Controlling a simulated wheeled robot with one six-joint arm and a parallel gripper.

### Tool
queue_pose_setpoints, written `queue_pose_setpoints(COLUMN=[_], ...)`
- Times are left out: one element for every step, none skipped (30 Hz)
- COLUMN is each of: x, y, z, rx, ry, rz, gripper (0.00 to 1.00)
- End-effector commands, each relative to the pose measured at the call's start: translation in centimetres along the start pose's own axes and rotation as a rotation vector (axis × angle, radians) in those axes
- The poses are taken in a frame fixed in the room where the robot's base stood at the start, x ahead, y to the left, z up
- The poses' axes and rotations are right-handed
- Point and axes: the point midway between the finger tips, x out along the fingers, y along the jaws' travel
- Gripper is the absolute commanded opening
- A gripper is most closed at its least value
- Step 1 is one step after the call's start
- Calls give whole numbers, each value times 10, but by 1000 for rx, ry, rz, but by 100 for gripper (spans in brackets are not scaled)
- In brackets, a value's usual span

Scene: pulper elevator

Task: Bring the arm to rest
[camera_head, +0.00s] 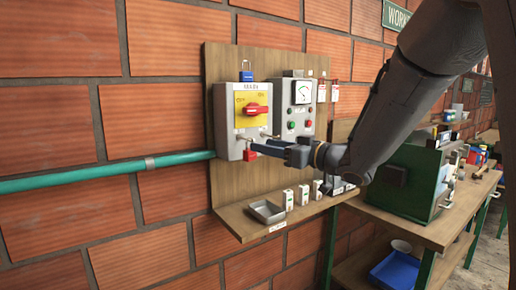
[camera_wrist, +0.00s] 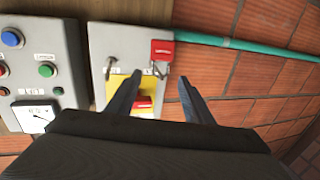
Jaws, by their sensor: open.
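My arm (camera_head: 385,110) reaches in from the upper right of the head view. My gripper (camera_head: 270,146) is in front of the lower part of the grey isolator box (camera_head: 226,139), which has a yellow plate and a red rotary handle (camera_head: 257,110). In the wrist view, my gripper (camera_wrist: 158,98) is open with nothing between its fingers. A red padlock (camera_head: 249,154) hangs at the box's lower edge, close to the fingertips. It also shows in the wrist view (camera_wrist: 162,51), beyond the fingers. A blue padlock (camera_head: 246,76) is at the top of the box.
A grey panel with a meter (camera_head: 303,93) and buttons stands right of the box. Below is a wooden shelf (camera_head: 243,226) with a metal tray (camera_head: 267,212) and small white boxes. A workbench with a green machine (camera_head: 411,181) is at right. A green pipe (camera_head: 100,173) runs left.

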Motion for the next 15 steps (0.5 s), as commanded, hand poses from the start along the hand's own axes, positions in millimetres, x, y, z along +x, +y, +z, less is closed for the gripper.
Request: queue_pose_setpoints(x=[-5,-6,-9,-10,-12,-14,-16,-20,-26,-33,-41,-54,-65,-76,-93], y=[1,1,2,4,7,13,19,26,36,44,50,58,63,66,68], z=[0,0,2,4,7,13,19,26,38,50,62,80,93,108,127], rx=[-1,-1,-1,0,0,1,1,3,8,13,21,35,47,62,85], ry=[1,0,-5,-12,-22,-42,-61,-85,-127,-165,-208,-269,-318,-371,-443], rz=[2,4,13,26,46,84,120,162,227,280,333,403,453,499,556], gripper=[47,47,47,47,47,47,47,47,47,47,47,47,47,47,47])
